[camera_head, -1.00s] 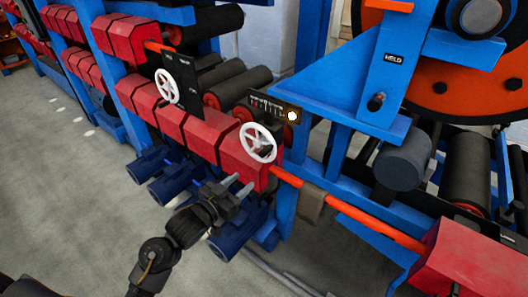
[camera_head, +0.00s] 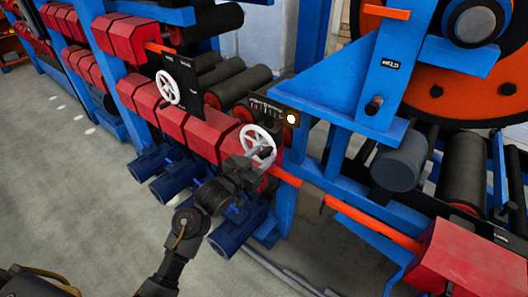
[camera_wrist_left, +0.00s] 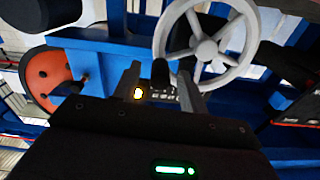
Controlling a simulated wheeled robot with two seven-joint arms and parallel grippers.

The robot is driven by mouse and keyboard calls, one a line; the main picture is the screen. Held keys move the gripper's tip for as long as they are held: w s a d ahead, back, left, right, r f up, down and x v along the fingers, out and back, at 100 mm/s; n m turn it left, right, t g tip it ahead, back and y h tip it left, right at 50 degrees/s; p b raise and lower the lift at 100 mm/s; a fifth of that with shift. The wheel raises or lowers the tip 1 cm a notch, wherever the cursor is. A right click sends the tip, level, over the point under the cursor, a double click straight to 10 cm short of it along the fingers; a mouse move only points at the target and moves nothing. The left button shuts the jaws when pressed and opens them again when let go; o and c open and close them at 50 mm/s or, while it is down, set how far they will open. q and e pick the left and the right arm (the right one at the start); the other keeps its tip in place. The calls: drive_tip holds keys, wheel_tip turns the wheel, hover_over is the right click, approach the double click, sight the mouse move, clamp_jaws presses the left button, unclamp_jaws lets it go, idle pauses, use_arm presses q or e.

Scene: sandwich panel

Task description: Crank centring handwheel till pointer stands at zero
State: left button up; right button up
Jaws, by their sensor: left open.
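The near white handwheel (camera_head: 258,144) stands on the end of a red housing. It also shows large in the left wrist view (camera_wrist_left: 248,45). A small dark scale plate (camera_head: 265,104) with a lit lamp (camera_head: 291,118) sits just above it; its pointer is too small to read. My left gripper (camera_head: 257,160) is at the lower front of this wheel and covers part of its rim. In the left wrist view its fingers (camera_wrist_left: 161,80) are apart, with a dark knob (camera_wrist_left: 160,70) showing between them; contact cannot be told. My right gripper is not in view.
A second white handwheel (camera_head: 168,88) stands on a black panel further left. Blue motors (camera_head: 185,183) hang below the red housings (camera_head: 200,134). A blue frame (camera_head: 350,100) and orange rail (camera_head: 375,223) stand to the right. The grey floor (camera_head: 70,190) at left is clear.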

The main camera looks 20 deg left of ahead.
use_arm(q)
drive_tip(key=shift+w+d, duration=0.25)
drive_tip(key=shift+w, duration=0.3)
clamp_jaws()
